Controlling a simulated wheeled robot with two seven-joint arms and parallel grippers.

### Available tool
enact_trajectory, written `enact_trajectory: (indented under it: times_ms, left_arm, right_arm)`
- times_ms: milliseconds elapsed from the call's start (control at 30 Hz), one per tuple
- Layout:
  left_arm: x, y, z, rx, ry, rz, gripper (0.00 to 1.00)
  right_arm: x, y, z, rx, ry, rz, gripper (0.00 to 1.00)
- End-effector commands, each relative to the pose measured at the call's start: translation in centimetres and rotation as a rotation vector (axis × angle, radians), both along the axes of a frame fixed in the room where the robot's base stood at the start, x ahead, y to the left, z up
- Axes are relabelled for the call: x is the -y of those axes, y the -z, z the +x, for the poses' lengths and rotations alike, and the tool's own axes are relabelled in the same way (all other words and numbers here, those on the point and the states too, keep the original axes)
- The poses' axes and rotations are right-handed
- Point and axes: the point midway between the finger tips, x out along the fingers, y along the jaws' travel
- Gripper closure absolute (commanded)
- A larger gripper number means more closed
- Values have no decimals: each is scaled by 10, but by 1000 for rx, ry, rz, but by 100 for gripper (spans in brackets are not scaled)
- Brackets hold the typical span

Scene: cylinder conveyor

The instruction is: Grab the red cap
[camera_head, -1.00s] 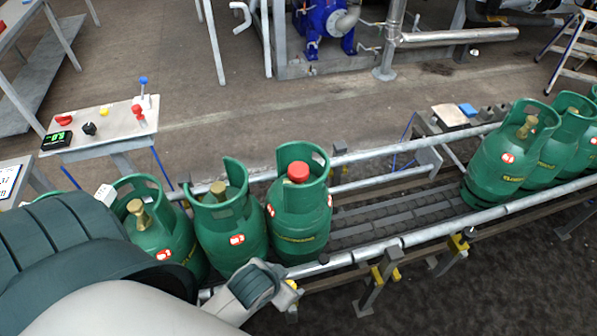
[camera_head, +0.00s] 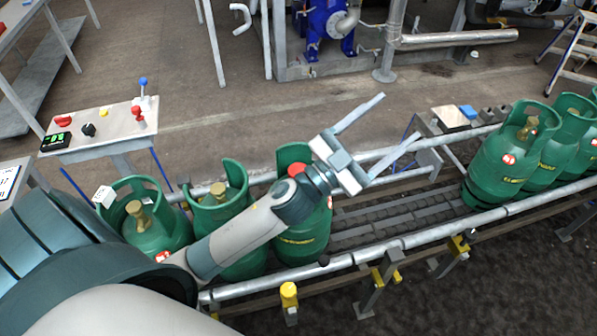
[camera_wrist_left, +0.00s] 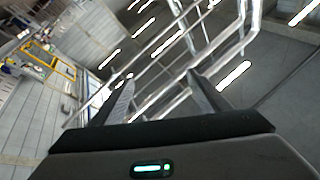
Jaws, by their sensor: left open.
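The red cap (camera_head: 296,170) sits on top of a green gas cylinder (camera_head: 302,240) on the conveyor, and my left forearm partly covers it in the head view. My left gripper (camera_head: 400,118) is open and empty, with its two fingers spread toward the upper right, above and to the right of that cylinder. The gripper's fingers also show spread in the left wrist view (camera_wrist_left: 160,98), with nothing between them. The red cap does not show in the wrist view. My right gripper is not in view.
Two more green cylinders (camera_head: 217,205) stand left of the capped one, and several (camera_head: 503,150) stand at the right. The conveyor (camera_head: 395,222) between is bare, with metal side rails. A control panel (camera_head: 100,125) with buttons stands at the left.

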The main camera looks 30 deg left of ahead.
Motion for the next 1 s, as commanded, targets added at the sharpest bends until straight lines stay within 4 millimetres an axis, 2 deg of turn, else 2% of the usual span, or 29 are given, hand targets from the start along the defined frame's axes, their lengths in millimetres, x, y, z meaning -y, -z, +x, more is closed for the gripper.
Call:
enact_trajectory:
  times_ms: [33,100,233,333,400,500,567,667,767,867,900,1000]
  left_arm:
    - [16,-15,-2,69,76,47,31]
    - [40,-28,-9,151,194,118,31]
    - [79,-32,-26,250,417,284,31]
    - [99,-19,-37,278,580,440,31]
    - [106,-2,-42,269,685,564,31]
    - [104,28,-45,217,816,752,31]
    - [95,48,-43,162,880,870,31]
    - [67,79,-35,34,958,1071,31]
    - [24,106,-23,-142,994,1267,31]
    - [-31,121,-8,-355,983,1447,31]
    - [-55,125,-3,-448,967,1509,31]
    - [-113,123,6,-669,904,1632,31]
  right_arm:
    - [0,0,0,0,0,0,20]
    - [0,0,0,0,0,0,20]
    - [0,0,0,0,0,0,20]
    - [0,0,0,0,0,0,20]
    - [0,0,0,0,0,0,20]
    - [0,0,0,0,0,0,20]
    - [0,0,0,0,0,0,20]
    - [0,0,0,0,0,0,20]
    - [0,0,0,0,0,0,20]
    - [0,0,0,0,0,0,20]
    - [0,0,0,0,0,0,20]
    - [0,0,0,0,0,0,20]
